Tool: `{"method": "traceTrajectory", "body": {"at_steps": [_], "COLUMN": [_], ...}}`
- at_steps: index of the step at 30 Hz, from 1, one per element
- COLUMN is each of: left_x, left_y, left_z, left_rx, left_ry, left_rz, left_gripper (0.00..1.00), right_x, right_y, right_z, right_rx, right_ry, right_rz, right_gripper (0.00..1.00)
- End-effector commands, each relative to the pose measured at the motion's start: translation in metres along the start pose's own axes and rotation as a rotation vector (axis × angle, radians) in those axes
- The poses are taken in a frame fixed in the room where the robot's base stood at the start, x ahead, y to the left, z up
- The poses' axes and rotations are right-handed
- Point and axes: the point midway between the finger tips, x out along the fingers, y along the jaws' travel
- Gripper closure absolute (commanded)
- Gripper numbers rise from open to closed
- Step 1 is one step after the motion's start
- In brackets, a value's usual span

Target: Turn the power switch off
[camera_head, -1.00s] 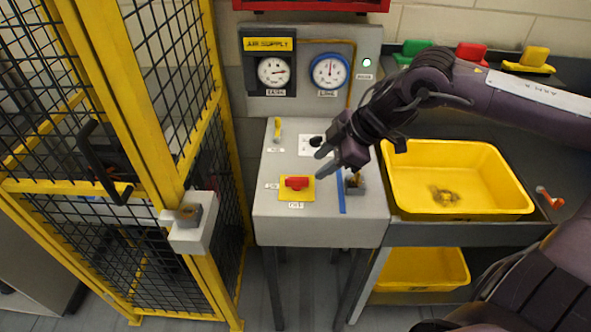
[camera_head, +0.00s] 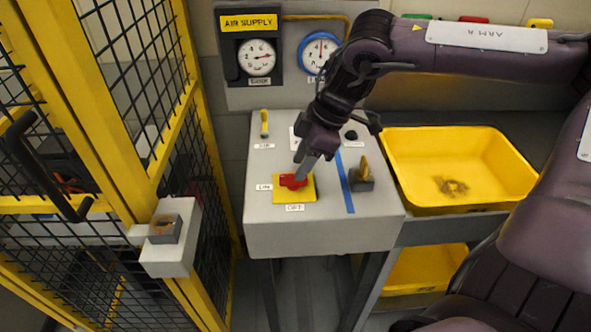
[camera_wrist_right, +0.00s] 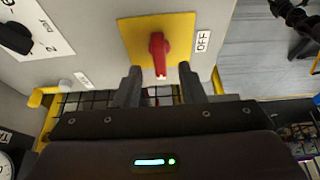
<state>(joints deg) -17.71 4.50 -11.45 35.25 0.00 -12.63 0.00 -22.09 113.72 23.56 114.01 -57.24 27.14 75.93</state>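The power switch has a red handle (camera_head: 289,181) on a yellow plate (camera_head: 296,198), on the sloping top of a grey console. In the head view the handle lies sideways, in line with the ON label (camera_head: 264,187) at its left. The OFF label (camera_head: 295,208) is on the plate's front side and also shows in the right wrist view (camera_wrist_right: 202,41). My right gripper (camera_head: 302,172) is at the switch. In the right wrist view its fingers (camera_wrist_right: 159,76) are apart, one on each side of the red handle (camera_wrist_right: 158,52); no clear contact shows. My left gripper is out of view.
A yellow AIR handle (camera_head: 264,123), a black knob (camera_head: 350,134) and a small lever block (camera_head: 362,180) share the console top (camera_head: 262,220). Gauges (camera_head: 256,57) stand behind. A yellow bin (camera_head: 455,137) is at the right, a yellow mesh fence (camera_head: 170,100) at the left.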

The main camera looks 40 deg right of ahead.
Motion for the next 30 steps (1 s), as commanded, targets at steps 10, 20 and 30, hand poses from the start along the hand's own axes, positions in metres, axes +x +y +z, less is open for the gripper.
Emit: {"method": "traceTrajectory", "body": {"at_steps": [10, 20, 30], "left_x": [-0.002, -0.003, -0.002], "left_y": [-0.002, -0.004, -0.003], "left_z": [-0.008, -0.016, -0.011], "left_rx": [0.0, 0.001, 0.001], "left_ry": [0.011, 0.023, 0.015], "left_rz": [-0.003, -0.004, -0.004], "left_gripper": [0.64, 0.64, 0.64], "right_x": [0.031, 0.032, 0.031], "right_y": [0.0, 0.0, 0.0], "right_z": [0.0, 0.0, 0.0], "right_rx": [-0.001, -0.001, -0.002], "right_ry": [0.0, 0.001, 0.001], "right_rz": [0.001, 0.001, 0.001], "right_gripper": [0.64, 0.74, 1.0]}}
